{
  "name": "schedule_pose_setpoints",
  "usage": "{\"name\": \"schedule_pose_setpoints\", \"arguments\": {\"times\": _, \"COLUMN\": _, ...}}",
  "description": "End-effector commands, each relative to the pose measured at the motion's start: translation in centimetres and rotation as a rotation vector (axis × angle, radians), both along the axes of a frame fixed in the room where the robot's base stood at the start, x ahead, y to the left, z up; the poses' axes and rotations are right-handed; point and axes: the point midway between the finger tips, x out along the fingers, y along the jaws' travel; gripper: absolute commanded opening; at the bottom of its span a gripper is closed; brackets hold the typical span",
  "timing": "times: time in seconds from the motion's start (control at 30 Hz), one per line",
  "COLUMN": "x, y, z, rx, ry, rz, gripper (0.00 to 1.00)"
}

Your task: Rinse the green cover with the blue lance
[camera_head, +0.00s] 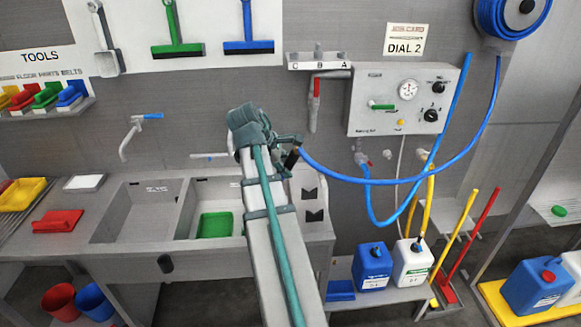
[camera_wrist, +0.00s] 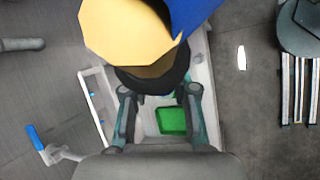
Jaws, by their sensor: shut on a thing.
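The green cover (camera_head: 214,225) lies flat in the right-hand sink basin. It also shows in the wrist view (camera_wrist: 171,120), beyond my fingers. My gripper (camera_head: 291,149) is above the right side of that basin, shut on the blue lance. In the wrist view my gripper (camera_wrist: 160,92) has a finger on each side of the lance's dark body. A large yellow faceted part (camera_wrist: 125,30) and a blue part (camera_wrist: 192,14) of the lance fill the top of that view. The lance's nozzle end is hidden. No water can be made out.
A blue hose (camera_head: 365,182) runs from my gripper towards the reel (camera_head: 508,15) at upper right. A wall panel with a gauge and dials (camera_head: 405,98) hangs right of my arm. A tap (camera_head: 140,130) juts out above the left basin. Blue and white canisters (camera_head: 372,268) stand lower right.

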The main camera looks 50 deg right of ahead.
Motion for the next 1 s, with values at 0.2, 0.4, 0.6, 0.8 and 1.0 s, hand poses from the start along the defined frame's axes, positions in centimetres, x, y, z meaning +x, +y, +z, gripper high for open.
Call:
{"name": "schedule_pose_setpoints", "arguments": {"times": 0.2, "x": 0.7, "y": 0.7, "z": 0.0, "rx": 0.0, "ry": 0.0, "rz": 0.0, "gripper": 0.0}}
{"name": "schedule_pose_setpoints", "arguments": {"times": 0.4, "x": 1.4, "y": 1.4, "z": 0.0, "rx": 0.0, "ry": 0.0, "rz": 0.0, "gripper": 0.0}}
{"name": "schedule_pose_setpoints", "arguments": {"times": 0.6, "x": 2.0, "y": 2.0, "z": 0.0, "rx": 0.0, "ry": 0.001, "rz": 0.001, "gripper": 0.0}}
{"name": "schedule_pose_setpoints", "arguments": {"times": 0.8, "x": 2.5, "y": 2.5, "z": 0.0, "rx": -0.001, "ry": 0.0, "rz": 0.0, "gripper": 0.0}}
{"name": "schedule_pose_setpoints", "arguments": {"times": 1.0, "x": 2.5, "y": 2.5, "z": 0.0, "rx": 0.0, "ry": -0.001, "rz": -0.001, "gripper": 0.0}}
